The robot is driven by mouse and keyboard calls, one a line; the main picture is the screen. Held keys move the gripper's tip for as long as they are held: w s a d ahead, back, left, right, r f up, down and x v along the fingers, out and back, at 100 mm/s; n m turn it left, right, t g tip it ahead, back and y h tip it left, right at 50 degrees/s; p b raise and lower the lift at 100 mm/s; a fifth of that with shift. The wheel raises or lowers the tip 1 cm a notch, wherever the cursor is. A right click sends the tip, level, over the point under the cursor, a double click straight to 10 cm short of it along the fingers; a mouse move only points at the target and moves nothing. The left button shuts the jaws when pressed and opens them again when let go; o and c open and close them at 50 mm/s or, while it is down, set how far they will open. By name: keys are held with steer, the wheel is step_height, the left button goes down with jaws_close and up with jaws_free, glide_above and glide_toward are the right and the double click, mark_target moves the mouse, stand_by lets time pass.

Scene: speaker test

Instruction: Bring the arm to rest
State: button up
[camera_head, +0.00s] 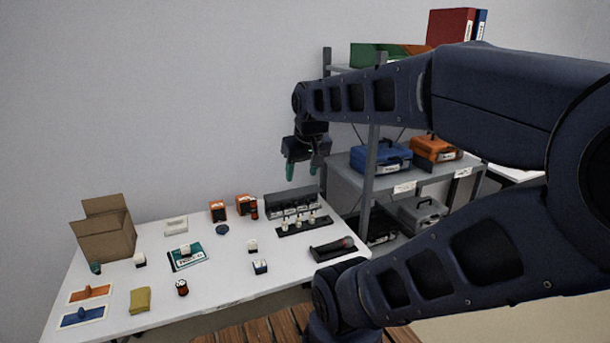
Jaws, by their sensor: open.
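My gripper (303,172) hangs at the end of my arm, pointing down, above the back right part of the white table (222,275). Its two greenish fingertips are apart, with nothing seen between them. My dark blue arm is raised and bent, and fills much of the right side of the picture. Below the gripper, a dark grey case or rack (291,203) stands on the table. The gripper appears clear of it.
An open cardboard box (105,238), a yellow sponge-like block (139,300), a teal box (187,258), orange boxes (218,211) and a dark handheld device (334,249) are on the table. Behind my arm, a grey shelf (369,190) holds a blue case (380,158) and an orange case (434,150).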

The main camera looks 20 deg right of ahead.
steer(key=shift+s+f+m, duration=0.15)
steer(key=shift+s+f, duration=0.05)
steer(key=shift+s, duration=0.25)
steer(key=shift+s+f+m, duration=0.15)
steer(key=shift+s, duration=0.3)
